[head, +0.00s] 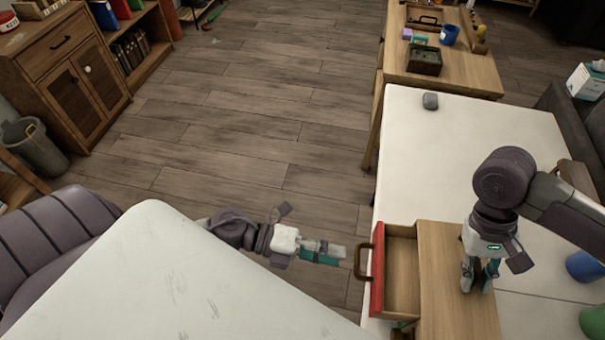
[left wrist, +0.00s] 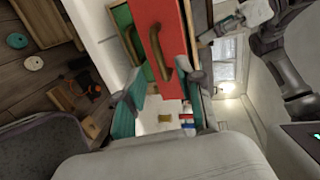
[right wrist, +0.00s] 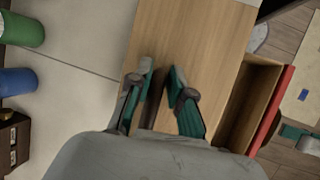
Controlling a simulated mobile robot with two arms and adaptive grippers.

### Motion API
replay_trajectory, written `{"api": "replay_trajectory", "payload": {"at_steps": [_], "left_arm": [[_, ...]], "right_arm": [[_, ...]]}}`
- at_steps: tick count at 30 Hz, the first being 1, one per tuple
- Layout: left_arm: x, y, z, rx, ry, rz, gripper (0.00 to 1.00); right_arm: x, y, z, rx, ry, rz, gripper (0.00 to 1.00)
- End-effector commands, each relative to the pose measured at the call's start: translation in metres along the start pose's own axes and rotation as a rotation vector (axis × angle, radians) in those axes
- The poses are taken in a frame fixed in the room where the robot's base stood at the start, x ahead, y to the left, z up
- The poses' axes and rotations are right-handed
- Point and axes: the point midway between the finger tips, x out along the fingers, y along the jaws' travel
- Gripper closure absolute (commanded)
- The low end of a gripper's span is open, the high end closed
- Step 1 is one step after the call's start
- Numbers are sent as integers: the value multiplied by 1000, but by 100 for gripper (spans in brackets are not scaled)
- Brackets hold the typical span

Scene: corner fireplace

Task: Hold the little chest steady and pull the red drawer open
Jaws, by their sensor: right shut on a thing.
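The little chest (head: 452,290) stands on the white table, with a plain wooden top. Its red drawer (head: 377,268) sticks out to the left, and its empty wooden inside shows. A brown handle (head: 361,252) is on the red front. My left gripper (head: 340,252) is left of this handle; in the left wrist view its fingers (left wrist: 162,97) are apart, with the red front (left wrist: 165,30) ahead of them and nothing between. My right gripper (head: 480,280) points down at the chest top and is shut on the chest; a dark part (right wrist: 155,100) shows between its fingers (right wrist: 164,82).
A blue cup (head: 585,266) and a green one (head: 595,320) stand right of the chest. Another pale tabletop (head: 190,270) is at the front left. Open floor lies between the tables.

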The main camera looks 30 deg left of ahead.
Motion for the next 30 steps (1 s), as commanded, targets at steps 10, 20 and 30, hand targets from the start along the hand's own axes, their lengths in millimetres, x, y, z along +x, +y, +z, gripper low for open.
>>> {"api": "replay_trajectory", "payload": {"at_steps": [10, 20, 30], "left_arm": [[-57, 1, -1, -2, 0, 1, 63], [-63, 0, 0, 0, 0, -1, 63], [-63, 0, 0, 0, 0, -1, 63]], "right_arm": [[2, 0, 0, -1, -4, 2, 100], [2, 0, 0, -1, -4, 2, 100], [1, 0, 0, -1, -2, 1, 51]]}}
